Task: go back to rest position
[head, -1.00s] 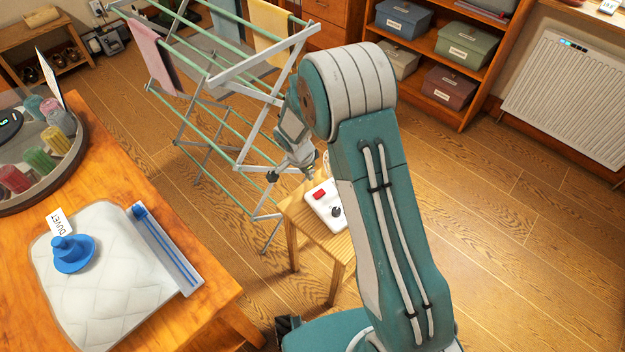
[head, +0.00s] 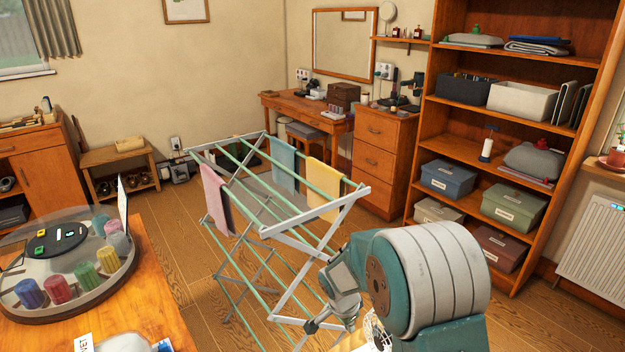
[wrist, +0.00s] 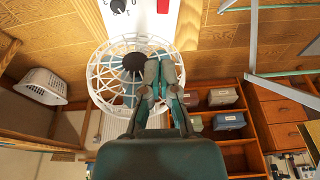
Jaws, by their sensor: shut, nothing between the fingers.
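My gripper (wrist: 158,70) is in the middle of the wrist view, with its two fingers together and nothing between them. It shows in front of a white round wire cage (wrist: 102,78) with a dark hub, which looks like a fan. Whether the fingers touch the cage cannot be told. In the head view my gripper (head: 332,324) is at the bottom, in front of the drying rack (head: 290,240), partly hidden by my arm. A bit of the white cage (head: 376,334) shows beside it.
A white panel (wrist: 140,20) with a red switch and black knob is beside the cage. A wooden table (head: 150,290) with a round clear-lidded case (head: 75,312) stands at left. Shelves (head: 465,148) with boxes stand at right. Floor is open left of the rack.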

